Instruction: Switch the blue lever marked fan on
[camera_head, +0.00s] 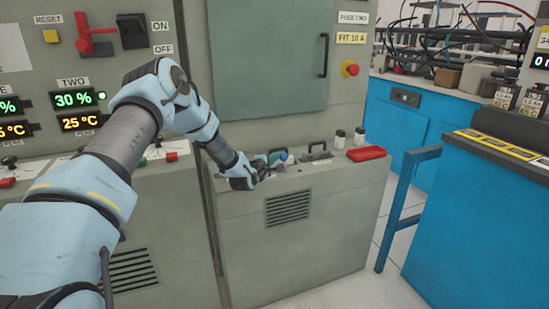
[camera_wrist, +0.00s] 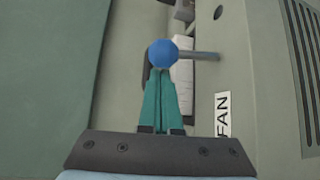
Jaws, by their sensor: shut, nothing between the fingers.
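The blue lever (camera_wrist: 162,53) shows in the wrist view as a round blue knob on a grey rod that runs to the right. A white label reading FAN (camera_wrist: 223,115) is on the grey panel below the rod. My gripper (camera_wrist: 160,76) has its teal fingers together, with nothing between them. Its tips are right at the lower edge of the blue knob in that view; I cannot tell whether they touch it. In the head view my gripper (camera_head: 270,164) is over the low grey ledge, and a small blue knob (camera_head: 282,156) shows close beside it.
Dark handles (camera_head: 319,150), small jars (camera_head: 340,138) and a red tray (camera_head: 366,153) are on the ledge to the right. A tall grey cabinet (camera_head: 265,60) with a red button (camera_head: 350,68) rises behind. A blue bench (camera_head: 480,220) stands at the right.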

